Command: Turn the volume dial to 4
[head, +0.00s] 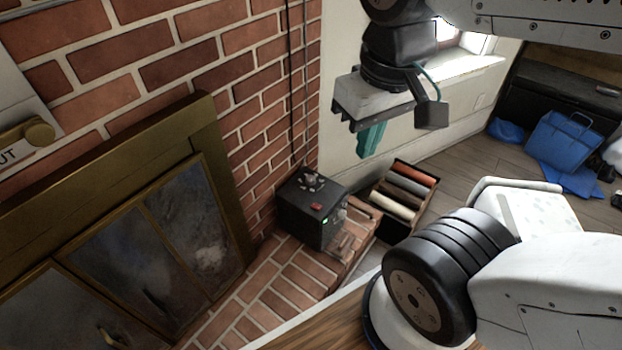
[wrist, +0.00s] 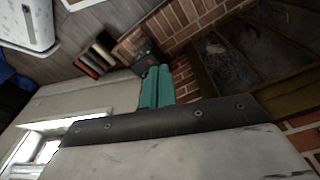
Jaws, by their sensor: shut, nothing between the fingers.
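A black box (head: 305,214) stands on the brick hearth. It has a green light on its front, a small red item on top and some grey metal parts on top. I cannot make out a volume dial or its numbers on it. In the wrist view the black box (wrist: 129,50) shows just beyond my fingertips, partly hidden by them. My gripper (head: 368,150) has teal fingers pointing down, shut and empty, in the air above and to the right of the box, apart from it. It also shows in the wrist view (wrist: 157,72).
A crate (head: 424,212) of rolled items stands right of the black box. The brick wall (head: 250,70) and the brass-framed fireplace (head: 215,170) are to the left. A blue bag (head: 560,140) lies on the wooden floor at the right. A window sill (head: 465,70) is behind my gripper.

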